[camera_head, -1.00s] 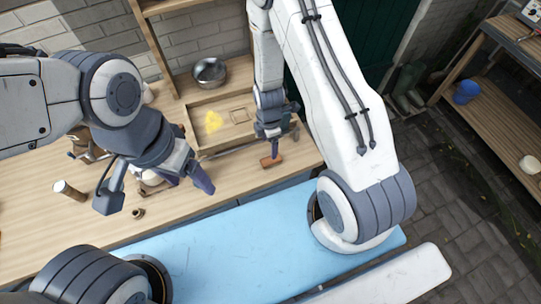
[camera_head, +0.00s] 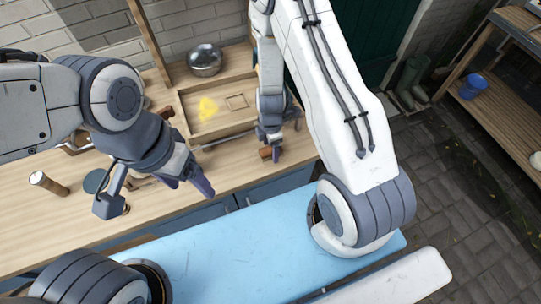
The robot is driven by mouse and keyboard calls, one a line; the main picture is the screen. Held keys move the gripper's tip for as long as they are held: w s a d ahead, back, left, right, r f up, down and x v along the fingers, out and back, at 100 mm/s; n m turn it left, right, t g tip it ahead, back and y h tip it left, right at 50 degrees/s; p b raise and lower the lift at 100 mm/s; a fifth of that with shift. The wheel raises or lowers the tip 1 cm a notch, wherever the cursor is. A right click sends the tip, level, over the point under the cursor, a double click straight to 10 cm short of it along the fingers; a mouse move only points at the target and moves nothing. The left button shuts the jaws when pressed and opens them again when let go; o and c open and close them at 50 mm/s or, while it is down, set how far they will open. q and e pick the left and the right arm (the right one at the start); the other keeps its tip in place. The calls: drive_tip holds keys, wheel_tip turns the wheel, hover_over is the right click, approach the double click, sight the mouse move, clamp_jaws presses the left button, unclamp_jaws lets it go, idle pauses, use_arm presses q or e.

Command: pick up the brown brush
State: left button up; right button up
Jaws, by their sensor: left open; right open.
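A small brown block-like piece, probably the brown brush (camera_head: 265,153), lies on the wooden bench near its front edge. My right gripper (camera_head: 276,142) points down right at it and partly covers it. The gripper is open; I cannot tell whether it touches the piece. My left gripper (camera_head: 157,193) is open and empty, above the bench's front edge and left of the brush.
A wooden cylinder (camera_head: 48,183) and a dark round thing (camera_head: 95,181) are at left. A blue pot (camera_head: 473,87) stands on the right-hand shelf.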

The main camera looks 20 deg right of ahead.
drive_tip(key=shift+f, duration=0.55)
use_arm(q)
drive_tip(key=shift+f, duration=0.5)
use_arm(e)
clamp_jaws()
use_arm(q)
drive_tip(key=shift+r, duration=0.1)
use_arm(e)
drive_tip(key=shift+r, duration=0.15)
